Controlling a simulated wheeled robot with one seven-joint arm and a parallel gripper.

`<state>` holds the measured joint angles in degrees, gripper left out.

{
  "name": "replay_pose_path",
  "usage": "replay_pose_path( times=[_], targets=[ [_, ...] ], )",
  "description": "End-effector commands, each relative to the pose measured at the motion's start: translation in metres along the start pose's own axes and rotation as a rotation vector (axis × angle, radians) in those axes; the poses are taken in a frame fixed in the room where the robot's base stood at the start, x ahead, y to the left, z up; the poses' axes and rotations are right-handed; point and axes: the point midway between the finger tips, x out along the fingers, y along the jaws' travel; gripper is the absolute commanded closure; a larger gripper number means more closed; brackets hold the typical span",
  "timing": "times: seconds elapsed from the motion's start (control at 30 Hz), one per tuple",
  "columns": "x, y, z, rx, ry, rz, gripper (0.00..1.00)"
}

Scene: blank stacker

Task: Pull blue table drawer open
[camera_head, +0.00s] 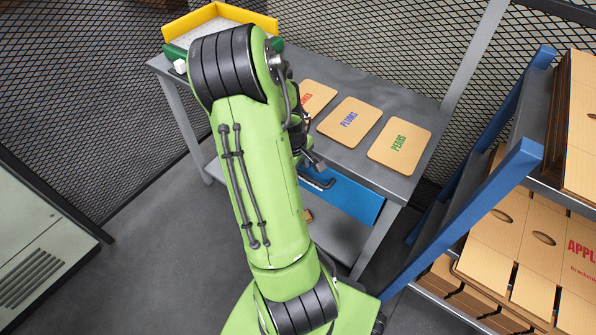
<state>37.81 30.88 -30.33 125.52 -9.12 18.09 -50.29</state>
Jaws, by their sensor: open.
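The blue drawer (352,196) sits under the top of the grey table (338,76). Its front shows to the right of my green arm, and its left part is hidden behind the arm. A dark handle (318,179) is on the drawer front near the arm. My gripper (314,163) is open, seen small and partly hidden behind my arm, close to the handle and just above it. I cannot tell whether it touches the handle. The drawer looks closed or nearly so.
Wooden boards marked PLUMS (349,122) and PEARS (400,146) lie on the tabletop, with another partly hidden. A yellow-edged tray (190,20) stands at the back left. The floor left of the table is clear.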

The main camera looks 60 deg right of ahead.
Motion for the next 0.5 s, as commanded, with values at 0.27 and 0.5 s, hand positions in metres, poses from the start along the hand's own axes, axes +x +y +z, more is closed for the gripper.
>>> replay_pose_path(
  times=[0.27, 0.5],
  targets=[
    [0.0018, 0.0004, -0.0004, 0.000, 0.002, 0.001, 0.60],
    [0.0017, 0.0003, -0.0004, 0.000, 0.001, 0.001, 0.97]
  ],
)
